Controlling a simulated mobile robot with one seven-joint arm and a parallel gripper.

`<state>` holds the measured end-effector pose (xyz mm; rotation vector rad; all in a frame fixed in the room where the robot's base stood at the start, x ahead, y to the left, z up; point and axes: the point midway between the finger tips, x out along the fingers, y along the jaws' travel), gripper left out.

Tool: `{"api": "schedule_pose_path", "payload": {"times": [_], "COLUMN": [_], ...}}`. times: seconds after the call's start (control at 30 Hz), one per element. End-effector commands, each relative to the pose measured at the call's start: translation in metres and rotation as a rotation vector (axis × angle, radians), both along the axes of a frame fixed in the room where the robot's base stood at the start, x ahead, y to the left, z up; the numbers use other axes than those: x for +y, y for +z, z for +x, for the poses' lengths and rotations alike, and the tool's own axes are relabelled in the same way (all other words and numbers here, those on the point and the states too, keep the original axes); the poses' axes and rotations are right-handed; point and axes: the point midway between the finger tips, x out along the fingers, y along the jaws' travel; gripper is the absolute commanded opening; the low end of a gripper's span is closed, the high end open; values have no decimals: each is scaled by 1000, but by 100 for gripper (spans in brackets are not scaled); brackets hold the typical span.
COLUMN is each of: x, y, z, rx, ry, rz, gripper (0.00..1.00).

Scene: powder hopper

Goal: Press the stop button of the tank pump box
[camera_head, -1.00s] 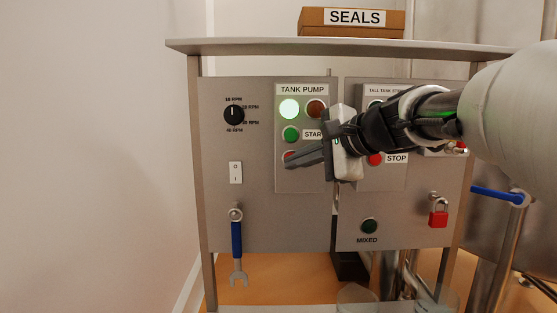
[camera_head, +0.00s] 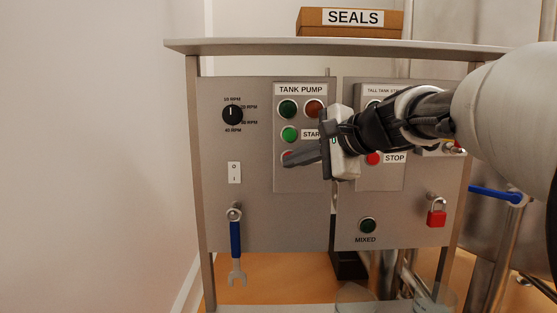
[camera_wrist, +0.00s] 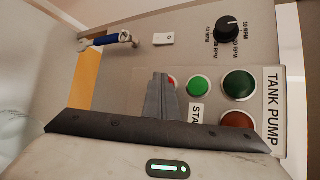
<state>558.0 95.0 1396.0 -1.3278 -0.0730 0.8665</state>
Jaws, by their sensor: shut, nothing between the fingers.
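The tank pump box (camera_head: 300,182) is a grey panel headed "TANK PUMP". Its round green lamp (camera_head: 288,109) is dark, beside a dark red-brown lamp (camera_head: 314,109). The green start button (camera_head: 290,134) is below them. The red stop button (camera_head: 287,156) lies under the start button and is mostly hidden by my fingertips; a sliver of the stop button also shows in the wrist view (camera_wrist: 172,82). My gripper (camera_head: 288,159) is shut and empty, with its tips at the stop button. I cannot tell if they touch it.
A second box to the right has a red stop button (camera_head: 373,158), partly behind my arm. A speed knob (camera_head: 232,114), a white switch (camera_head: 234,172) and a hanging blue-handled wrench (camera_head: 235,240) are on the left. A red padlock (camera_head: 437,213) hangs at the right.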

Motion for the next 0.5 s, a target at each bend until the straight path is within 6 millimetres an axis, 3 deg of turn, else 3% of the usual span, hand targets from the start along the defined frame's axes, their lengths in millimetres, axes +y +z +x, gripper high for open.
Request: {"api": "schedule_pose_path", "payload": {"times": [0.5], "x": [-1], "y": [-1], "z": [-15], "rx": [0], "ry": [-2], "rz": [1], "gripper": [0]}}
